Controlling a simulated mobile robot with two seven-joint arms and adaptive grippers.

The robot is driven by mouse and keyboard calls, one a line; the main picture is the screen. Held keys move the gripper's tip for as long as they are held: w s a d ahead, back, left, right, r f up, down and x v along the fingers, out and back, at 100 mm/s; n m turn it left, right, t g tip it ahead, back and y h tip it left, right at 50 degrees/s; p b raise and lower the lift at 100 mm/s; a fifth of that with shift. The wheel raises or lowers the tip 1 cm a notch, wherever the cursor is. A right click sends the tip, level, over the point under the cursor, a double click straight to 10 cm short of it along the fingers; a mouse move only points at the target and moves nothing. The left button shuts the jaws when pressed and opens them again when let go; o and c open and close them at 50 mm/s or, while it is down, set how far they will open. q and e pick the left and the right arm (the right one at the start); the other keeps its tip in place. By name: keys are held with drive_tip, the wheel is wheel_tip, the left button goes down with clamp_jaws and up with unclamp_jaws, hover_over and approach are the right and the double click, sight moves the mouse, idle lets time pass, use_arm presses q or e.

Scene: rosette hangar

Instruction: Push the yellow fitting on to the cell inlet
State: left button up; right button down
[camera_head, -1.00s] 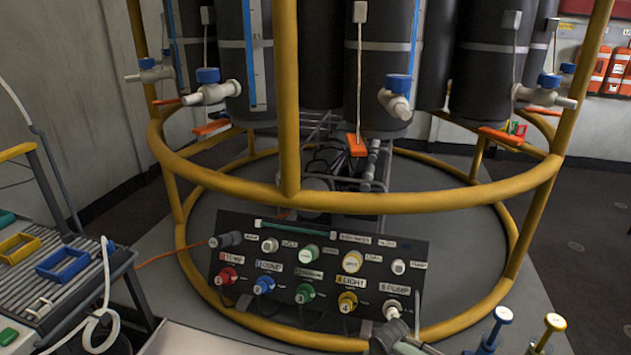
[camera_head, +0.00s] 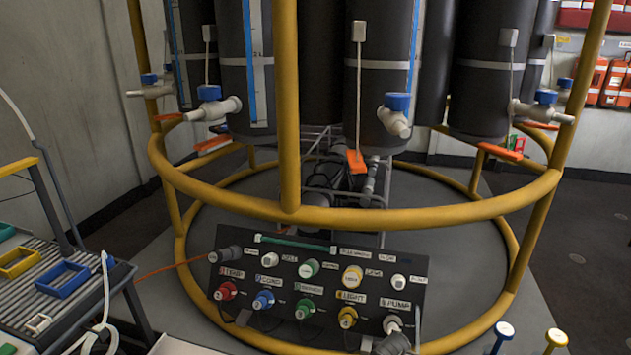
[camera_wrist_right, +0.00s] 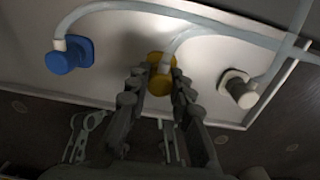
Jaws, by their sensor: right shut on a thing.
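In the right wrist view the yellow fitting (camera_wrist_right: 161,60) sits between the fingertips of my right gripper (camera_wrist_right: 158,80), which is shut on it. A yellow flange shows against a pale panel (camera_wrist_right: 115,50), and a pale hose curves off from it to the upper right. The fingers hide part of the fitting's near end, and I cannot tell how far it is seated. I cannot make out which part is the cell inlet. My left gripper is not in view.
A blue fitting (camera_wrist_right: 68,54) and a white fitting (camera_wrist_right: 238,88) flank the yellow one, each with a hose. In the head view a black panel of coloured connectors (camera_head: 335,283) stands inside a yellow tubular frame (camera_head: 340,216). A bench with trays (camera_head: 50,285) is at left.

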drive_tip(key=shift+r+p, duration=1)
drive_tip(key=shift+r, duration=0.15)
drive_tip(key=shift+r+p, duration=0.5)
drive_tip(key=shift+r, duration=0.95)
drive_tip(key=shift+a, duration=0.1)
